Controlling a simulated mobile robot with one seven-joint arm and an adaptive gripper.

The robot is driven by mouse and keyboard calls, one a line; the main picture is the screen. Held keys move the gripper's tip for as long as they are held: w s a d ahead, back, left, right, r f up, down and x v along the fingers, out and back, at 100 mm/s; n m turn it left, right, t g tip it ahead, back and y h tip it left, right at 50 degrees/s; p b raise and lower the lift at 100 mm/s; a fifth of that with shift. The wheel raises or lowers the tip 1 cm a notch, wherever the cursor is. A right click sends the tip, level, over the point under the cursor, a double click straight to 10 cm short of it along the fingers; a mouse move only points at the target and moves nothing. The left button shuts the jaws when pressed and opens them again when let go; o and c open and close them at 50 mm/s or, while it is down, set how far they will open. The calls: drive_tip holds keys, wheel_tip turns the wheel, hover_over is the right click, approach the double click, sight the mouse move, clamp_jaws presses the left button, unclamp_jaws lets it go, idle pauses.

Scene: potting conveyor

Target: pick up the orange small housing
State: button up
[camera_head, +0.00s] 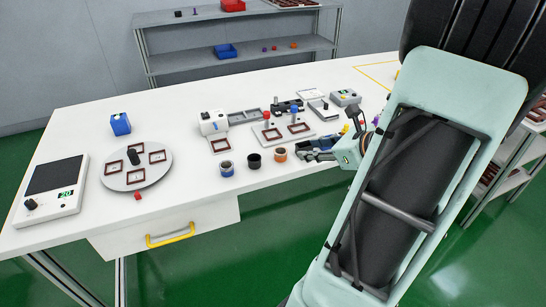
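Several orange things are in view, and I cannot tell for certain which is the small housing. A small orange piece (294,45) lies on the lower shelf of the back rack. An orange-brown cup (280,155) stands near the front edge of the white table. My gripper (308,150) is low over the table's front edge, just right of the orange-brown cup. Its fingers are small and seen from the side, so its opening is unclear. I see nothing clearly held.
A round plate (136,178) with brown frames and a scale (52,190) are left.

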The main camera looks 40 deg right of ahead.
sight(277, 151)
drive_tip(key=shift+m+t+y, duration=0.3)
drive_tip(key=shift+m, duration=0.6)
drive_tip(key=b+x, duration=0.1)
drive_tip(key=x, duration=0.2)
drive_tip(key=a+x, duration=0.1)
drive_tip(key=x, duration=0.3)
drive_tip(key=a+b+x, duration=0.1)
drive_tip(key=x, duration=0.2)
drive_tip(key=shift+w+a+f+b, duration=0.1)
drive_tip(key=shift+w+a+b, duration=0.05)
drive_tip(key=shift+a+b, duration=0.2)
drive_tip(key=c, duration=0.5)
